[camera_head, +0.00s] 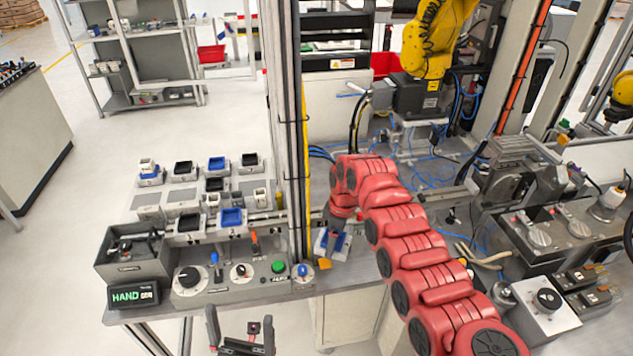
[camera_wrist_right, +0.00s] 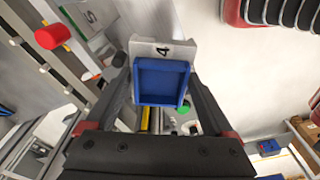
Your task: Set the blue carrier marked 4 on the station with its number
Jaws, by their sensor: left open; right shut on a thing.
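The blue carrier marked 4 (camera_wrist_right: 163,82) is a light grey block with a blue square recess and a black 4 on its edge. It sits between the fingers of my right gripper (camera_wrist_right: 160,105) in the right wrist view. My left gripper (camera_head: 240,335) is open and empty at the bottom, in front of the bench. Station numbers on the bench are too small to read in the head view.
Several carriers with blue or black recesses, one blue (camera_head: 231,217), stand on grey blocks on the bench. A control panel (camera_head: 235,275) with knobs and a green button (camera_head: 278,267) lies in front. A post (camera_head: 288,130) rises beside my right arm. Machinery (camera_head: 520,175) fills the right.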

